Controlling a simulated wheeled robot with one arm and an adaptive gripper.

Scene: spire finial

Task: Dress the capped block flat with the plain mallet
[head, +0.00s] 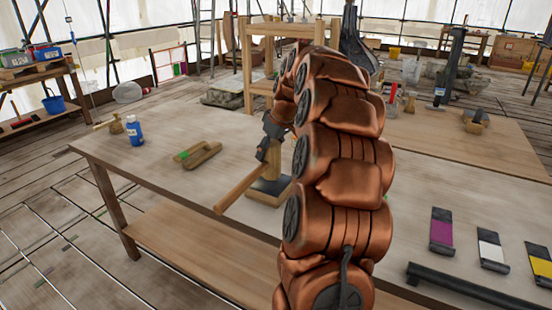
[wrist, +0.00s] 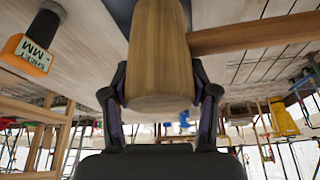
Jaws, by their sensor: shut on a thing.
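The plain wooden mallet has a round pale head (head: 269,168) and a long handle (head: 240,190) that points down to the left in the head view. My gripper (head: 266,146) is shut on the mallet head, which shows large between both fingers in the wrist view (wrist: 160,60). Below it on the bench is a block with a dark flat top (head: 268,187) over a wooden lower part, partly hidden by the handle and my arm. A dark surface also shows behind the mallet head in the wrist view (wrist: 120,12). I cannot tell whether mallet and block touch.
The bench (head: 160,165) holds a blue bottle (head: 135,131), a wooden piece with a green mark (head: 200,154), several colour cards (head: 442,230) and a black bar (head: 480,291). An orange labelled block (wrist: 28,56) shows in the wrist view. The bench's left part has free room.

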